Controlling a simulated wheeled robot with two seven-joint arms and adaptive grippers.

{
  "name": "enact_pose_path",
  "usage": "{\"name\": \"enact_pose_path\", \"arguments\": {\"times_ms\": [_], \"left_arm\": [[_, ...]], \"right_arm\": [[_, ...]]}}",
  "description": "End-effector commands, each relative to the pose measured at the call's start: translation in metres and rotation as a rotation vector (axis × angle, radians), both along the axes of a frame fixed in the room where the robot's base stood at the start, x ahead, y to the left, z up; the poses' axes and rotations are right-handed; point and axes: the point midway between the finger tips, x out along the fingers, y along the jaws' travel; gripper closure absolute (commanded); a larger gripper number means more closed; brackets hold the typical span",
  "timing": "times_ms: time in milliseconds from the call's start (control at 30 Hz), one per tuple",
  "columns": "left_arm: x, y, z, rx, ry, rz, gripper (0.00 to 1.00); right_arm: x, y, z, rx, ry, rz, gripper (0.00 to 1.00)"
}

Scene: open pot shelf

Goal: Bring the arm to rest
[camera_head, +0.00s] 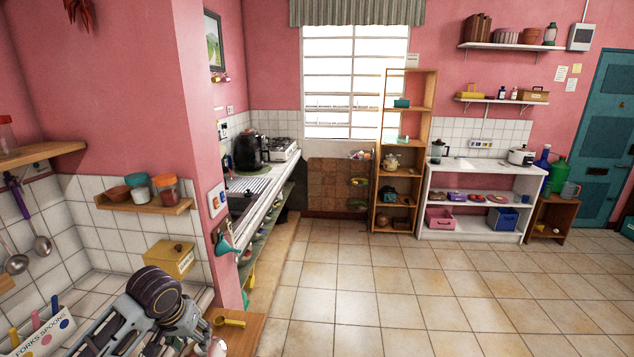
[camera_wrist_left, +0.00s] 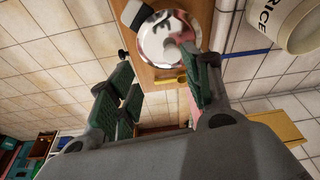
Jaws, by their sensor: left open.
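My left arm comes in at the lower left of the head view, with its wrist and left gripper (camera_head: 188,325) low over the near counter. In the left wrist view the two green-padded fingers of the left gripper (camera_wrist_left: 160,70) stand wide apart with nothing held between them. A shiny round metal pot or lid (camera_wrist_left: 168,42) lies beyond the fingertips on a wooden surface (camera_wrist_left: 150,78). I cannot tell whether the right finger touches it. My right gripper is in neither view.
A yellow scoop (camera_head: 230,321) lies on the wooden counter end. A yellow box (camera_head: 170,258) and a fork-and-spoon holder (camera_head: 50,330) stand near the arm. A rice canister (camera_wrist_left: 290,22) shows in the wrist view. The tiled floor (camera_head: 400,290) to the right is clear.

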Motion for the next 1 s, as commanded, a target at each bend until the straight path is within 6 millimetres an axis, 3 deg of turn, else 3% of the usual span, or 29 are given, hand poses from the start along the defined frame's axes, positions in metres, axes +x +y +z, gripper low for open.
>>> {"name": "enact_pose_path", "arguments": {"times_ms": [500, 1000], "left_arm": [[-0.061, -0.064, -0.065, -0.021, -0.017, -0.157, 0.51], [-0.126, -0.097, -0.097, -0.015, -0.038, -0.228, 0.51]], "right_arm": [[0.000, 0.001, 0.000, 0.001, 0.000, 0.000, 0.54], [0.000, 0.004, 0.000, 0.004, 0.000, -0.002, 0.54]]}}
